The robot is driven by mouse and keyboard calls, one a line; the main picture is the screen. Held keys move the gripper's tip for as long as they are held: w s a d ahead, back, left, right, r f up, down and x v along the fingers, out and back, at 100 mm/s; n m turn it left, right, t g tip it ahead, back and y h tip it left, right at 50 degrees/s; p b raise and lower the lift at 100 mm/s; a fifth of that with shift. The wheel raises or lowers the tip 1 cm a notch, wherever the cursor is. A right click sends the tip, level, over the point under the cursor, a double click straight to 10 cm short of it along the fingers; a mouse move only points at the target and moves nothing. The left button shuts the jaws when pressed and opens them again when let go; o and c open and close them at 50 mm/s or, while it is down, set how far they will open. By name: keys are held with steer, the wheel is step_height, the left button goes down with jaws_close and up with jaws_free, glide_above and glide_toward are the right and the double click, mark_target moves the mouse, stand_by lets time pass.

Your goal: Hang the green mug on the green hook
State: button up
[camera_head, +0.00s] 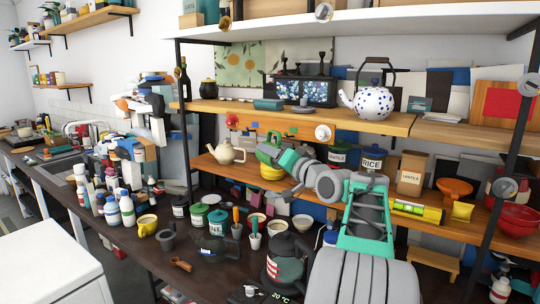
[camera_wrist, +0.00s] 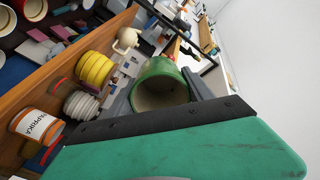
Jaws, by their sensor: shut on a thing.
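The green mug (camera_head: 268,150) is in my gripper (camera_head: 279,156), held in front of the shelf unit, just below the front edge of the wooden middle shelf. In the wrist view the mug (camera_wrist: 163,72) sits between the two dark fingers of my gripper (camera_wrist: 163,97), its open mouth facing the camera. The gripper is shut on it. Small coloured pieces show along the underside of the middle shelf, close to the mug in the head view. I cannot make out which of them is the green hook.
The wooden middle shelf (camera_head: 400,122) carries a spotted kettle (camera_head: 374,102). A cream teapot (camera_head: 225,152) and yellow bowls (camera_head: 272,172) stand on the lower shelf near the mug. The counter below holds jars, a dark kettle (camera_head: 285,262) and a yellow mug (camera_head: 147,225).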

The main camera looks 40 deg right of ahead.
steer(key=w+d+f+p, duration=0.1)
steer(key=w+d+p, duration=0.2)
steer(key=d, duration=0.5)
steer(key=shift+d+f+p, duration=0.2)
steer(key=shift+f+p, duration=0.2)
steer(key=shift+p, duration=0.5)
steer(key=shift+f, duration=0.25)
stand_by(0.3)
stand_by(0.3)
steer(key=o, duration=1.6)
steer(key=shift+o, duration=0.2)
